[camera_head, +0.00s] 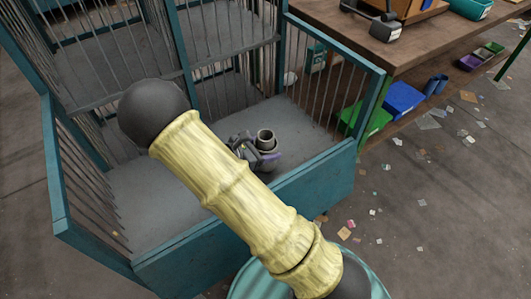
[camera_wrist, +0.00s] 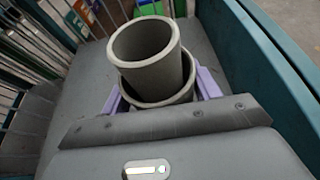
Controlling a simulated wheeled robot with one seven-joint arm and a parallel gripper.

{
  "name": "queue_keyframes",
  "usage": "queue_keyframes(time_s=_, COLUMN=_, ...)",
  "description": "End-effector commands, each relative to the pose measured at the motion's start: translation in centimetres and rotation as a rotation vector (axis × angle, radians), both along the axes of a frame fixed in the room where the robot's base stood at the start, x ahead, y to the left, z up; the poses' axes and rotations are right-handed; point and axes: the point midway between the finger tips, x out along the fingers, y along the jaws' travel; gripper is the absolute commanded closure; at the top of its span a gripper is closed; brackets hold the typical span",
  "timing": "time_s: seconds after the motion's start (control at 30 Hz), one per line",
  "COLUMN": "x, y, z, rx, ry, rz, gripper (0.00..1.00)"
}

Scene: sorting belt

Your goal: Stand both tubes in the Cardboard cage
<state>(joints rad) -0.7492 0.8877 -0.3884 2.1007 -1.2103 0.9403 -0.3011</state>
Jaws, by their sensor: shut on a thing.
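The Cardboard cage (camera_head: 245,218) is a teal-framed cage with grey bars, a grey floor and a low front wall. My gripper (camera_wrist: 162,92) is inside it, low over the floor, with purple fingers on both sides of a grey tube. One grey hollow tube (camera_wrist: 152,75) shows its open end up in the wrist view, and its rim also shows in the head view (camera_head: 266,134). A second round grey rim (camera_wrist: 160,103) surrounds its lower part in the wrist view. I cannot tell whether the two are nested or one behind the other. Their lower ends are hidden.
My arm crosses the head view and covers part of the cage. A wooden bench (camera_head: 410,60) stands right of the cage, with a green bin (camera_head: 372,118) and a blue bin (camera_head: 403,98) on its low shelf. Scraps litter the floor at right. The cage floor at left looks clear.

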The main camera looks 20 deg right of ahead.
Motion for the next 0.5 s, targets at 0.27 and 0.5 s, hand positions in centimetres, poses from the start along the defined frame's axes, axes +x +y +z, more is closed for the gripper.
queue_keyframes(time_s=0.27, x=0.02, y=0.00, z=-1.63, rx=0.000, ry=0.000, rz=0.000, gripper=0.60)
queue_keyframes(time_s=0.5, x=0.02, y=0.00, z=-1.93, rx=-0.001, ry=0.000, rz=0.000, gripper=0.60)
